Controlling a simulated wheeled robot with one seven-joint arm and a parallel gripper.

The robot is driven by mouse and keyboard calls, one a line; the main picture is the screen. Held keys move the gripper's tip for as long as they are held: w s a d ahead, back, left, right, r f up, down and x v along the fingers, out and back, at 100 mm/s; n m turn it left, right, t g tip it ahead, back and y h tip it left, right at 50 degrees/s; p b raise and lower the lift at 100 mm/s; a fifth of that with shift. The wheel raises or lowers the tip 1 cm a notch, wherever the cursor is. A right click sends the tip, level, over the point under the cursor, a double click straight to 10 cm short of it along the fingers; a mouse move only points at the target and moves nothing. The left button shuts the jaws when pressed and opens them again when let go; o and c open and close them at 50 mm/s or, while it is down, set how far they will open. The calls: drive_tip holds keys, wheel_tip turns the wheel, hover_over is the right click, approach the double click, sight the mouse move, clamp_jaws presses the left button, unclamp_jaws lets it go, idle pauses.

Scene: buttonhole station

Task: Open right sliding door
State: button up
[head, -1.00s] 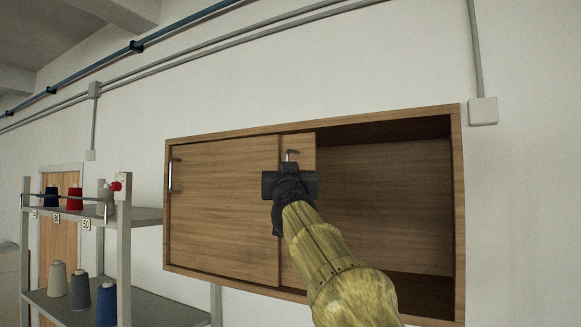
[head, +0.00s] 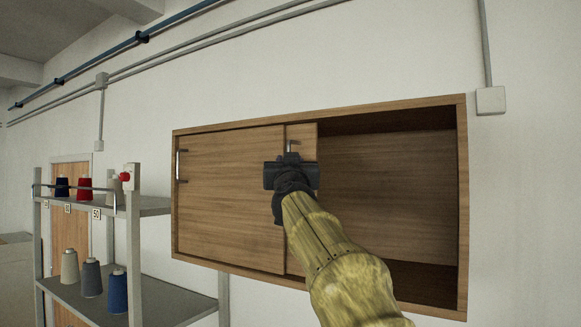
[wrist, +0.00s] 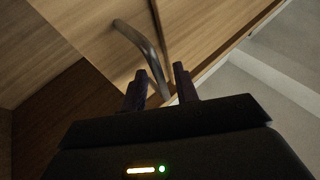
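The right sliding door (head: 302,134) is a wooden panel slid far to the left. Only a narrow strip of it shows beside the left door (head: 230,195), and the right side of the cabinet stands open. Its metal bar handle (wrist: 143,48) crosses the wrist view; in the head view only its top shows above my gripper (head: 291,168). In the wrist view my gripper (wrist: 160,82) has its two dark fingers apart, one on each side of the handle's near end. Gaps seem to show beside the bar; contact is hard to tell.
The wooden cabinet (head: 463,210) hangs on a white wall, its open bay dark and empty where visible. A grey shelf rack (head: 133,240) with several thread cones stands at left. A wall box (head: 491,100) sits at upper right.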

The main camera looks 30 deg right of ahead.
drive_tip(key=b+v, duration=0.7)
drive_tip(key=v, duration=1)
drive_tip(key=shift+s+b, duration=0.15)
drive_tip(key=shift+b, duration=0.15)
drive_tip(key=shift+a+f, duration=0.1)
drive_tip(key=shift+a, duration=0.05)
drive_tip(key=w+a+f+n+g+y+b, duration=0.1)
drive_tip(key=w+a+f+g+y, duration=0.15)
drive_tip(key=f, duration=1.05)
drive_tip(key=w+a+f+n+g+y, duration=0.1)
drive_tip(key=w+f+g+y, duration=0.2)
drive_tip(key=f, duration=0.9)
drive_tip(key=w+a+f+n+g+y+b, duration=0.1)
drive_tip(key=w+a+f+n+g+y, duration=0.1)
drive_tip(key=f, duration=1.1)
drive_tip(key=s+a+f+g, duration=0.2)
drive_tip(key=s+f, duration=0.4)
drive_tip(key=f, duration=0.3)
drive_tip(key=s+a+f+g+y, duration=0.1)
drive_tip(key=s+f+g, duration=0.4)
drive_tip(key=f, duration=0.5)
drive_tip(key=s+a+f+n+g+y+b, duration=0.1)
drive_tip(key=s+a+f+g, duration=0.2)
drive_tip(key=s+f, duration=0.4)
wheel_tip(320, 180, down, 3)
drive_tip(key=shift+s+a+f, duration=0.15)
drive_tip(key=shift+a, duration=0.2)
